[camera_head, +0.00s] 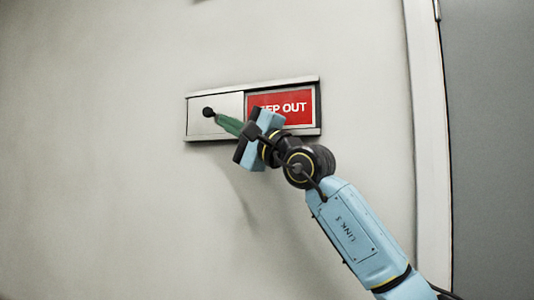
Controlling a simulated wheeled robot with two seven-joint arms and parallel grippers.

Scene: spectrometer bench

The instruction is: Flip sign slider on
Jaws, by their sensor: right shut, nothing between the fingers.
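The sign (284,105) is on the wall, in a metal frame. Its right half shows a red panel with white letters, of which "EP OUT" can be read; my gripper hides the start. A plain light slider plate (228,102) covers the left half. My right gripper (220,120) reaches in from the lower right. Its green fingers are shut and empty, with tips just right of the knob; whether they touch it I cannot tell. My left gripper is not in view.
The pale wall (100,150) is bare to the left of and below the sign. A white door frame (428,130) and a grey door (495,150) stand to the right of the sign, beside my right arm.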

